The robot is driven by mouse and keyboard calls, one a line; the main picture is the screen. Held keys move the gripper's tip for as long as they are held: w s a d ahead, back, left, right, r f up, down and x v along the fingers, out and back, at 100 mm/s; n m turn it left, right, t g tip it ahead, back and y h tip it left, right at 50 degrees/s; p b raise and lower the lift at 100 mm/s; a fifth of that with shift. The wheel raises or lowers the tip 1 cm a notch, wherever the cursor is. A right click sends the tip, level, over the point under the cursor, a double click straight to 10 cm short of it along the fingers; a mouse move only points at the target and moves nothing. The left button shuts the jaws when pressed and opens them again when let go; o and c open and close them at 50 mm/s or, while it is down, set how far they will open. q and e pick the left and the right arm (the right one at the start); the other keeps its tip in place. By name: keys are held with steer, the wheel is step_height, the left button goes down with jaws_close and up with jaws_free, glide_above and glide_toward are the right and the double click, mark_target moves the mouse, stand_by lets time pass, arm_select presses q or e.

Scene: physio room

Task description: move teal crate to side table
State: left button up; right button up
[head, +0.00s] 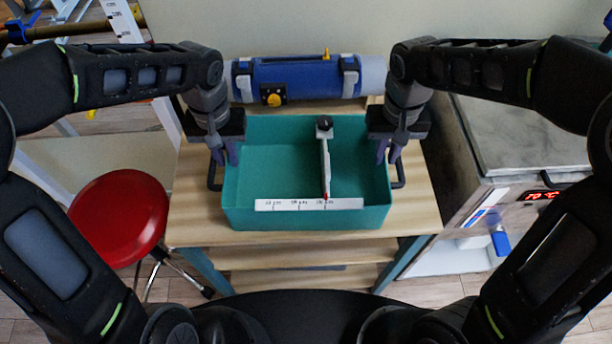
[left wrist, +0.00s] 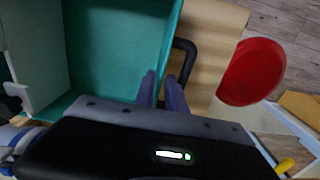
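The teal crate (head: 290,217) stands upright on a wooden-topped table, with a black loop handle on its left side (head: 212,174) and right side (head: 399,174). A white divider (head: 326,165) stands inside it, and a white marked strip runs along its near wall. My left gripper (head: 225,154) is at the left rim, its purple fingers parted near the handle. In the left wrist view, the fingers (left wrist: 162,92) show a gap beside the crate wall and black handle (left wrist: 187,52). My right gripper (head: 389,152) is at the right rim, fingers parted. Contact is unclear in both.
The wooden table (head: 193,215) has lower shelves. A blue roll with straps (head: 305,78) lies behind the crate. A red round stool (head: 118,218) stands at the left. A metal-lidded unit with a red display (head: 530,140) stands close at the right.

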mark_target(233, 175)
arm_select(q)
steer(key=shift+f, duration=0.15)
arm_select(e)
steer(key=shift+f, duration=0.1)
